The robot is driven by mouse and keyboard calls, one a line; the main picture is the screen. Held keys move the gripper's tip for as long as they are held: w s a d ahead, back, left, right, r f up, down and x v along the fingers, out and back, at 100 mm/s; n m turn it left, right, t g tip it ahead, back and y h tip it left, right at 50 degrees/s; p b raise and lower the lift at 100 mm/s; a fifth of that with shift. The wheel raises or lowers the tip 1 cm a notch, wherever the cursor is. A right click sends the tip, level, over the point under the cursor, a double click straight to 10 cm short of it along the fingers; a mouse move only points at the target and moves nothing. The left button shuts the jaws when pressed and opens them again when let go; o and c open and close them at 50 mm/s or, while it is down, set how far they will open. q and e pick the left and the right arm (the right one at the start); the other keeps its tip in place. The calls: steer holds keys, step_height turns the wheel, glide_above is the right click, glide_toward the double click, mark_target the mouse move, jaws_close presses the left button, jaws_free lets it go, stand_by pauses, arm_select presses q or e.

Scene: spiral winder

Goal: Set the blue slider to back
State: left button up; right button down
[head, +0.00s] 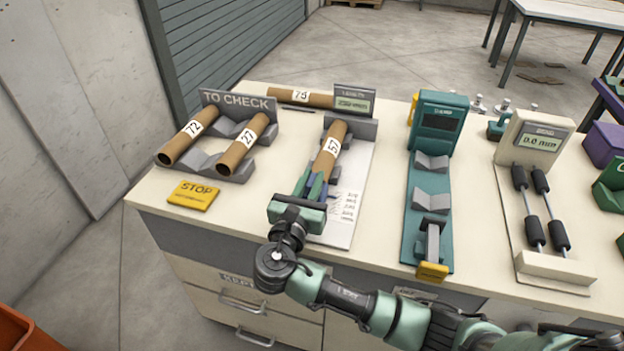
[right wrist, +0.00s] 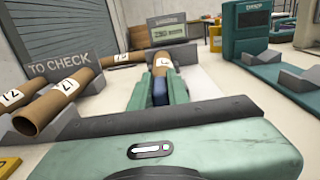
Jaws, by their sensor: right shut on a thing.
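The blue slider (right wrist: 160,90) shows as a dark blue block between the fingers of my right gripper in the right wrist view. In the head view, my right gripper (head: 313,184) is shut on it at the near end of the length gauge (head: 348,180). Its fingers hide most of the slider. A brown tube marked 57 (head: 331,150) lies in the gauge, just beyond the fingers. The tube also shows in the right wrist view (right wrist: 163,62). The gauge's display (head: 354,101) stands at its back end. My left gripper is out of view.
Left of the gauge, a TO CHECK rack (head: 237,170) holds two tubes, with a yellow STOP block (head: 194,195) in front. Another tube (head: 287,95) lies at the back. A teal gauge (head: 428,215) and a white gauge (head: 537,150) stand to the right.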

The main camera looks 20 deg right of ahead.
mark_target(309, 189)
stand_by(0.6)
steer(key=p+v, duration=0.4)
steer(key=shift+s+a+r+p, duration=0.25)
steer(key=shift+s+p, duration=0.1)
steer(key=shift+s+a+f, duration=0.1)
steer(key=shift+s+a, duration=0.1)
steer(key=shift+s, duration=0.05)
steer(key=shift+w+d+f, duration=0.1)
steer(key=shift+f, duration=0.15)
steer(key=c, duration=1.4)
jaws_free()
steer(key=shift+o, duration=0.2)
steer(key=shift+r, duration=0.15)
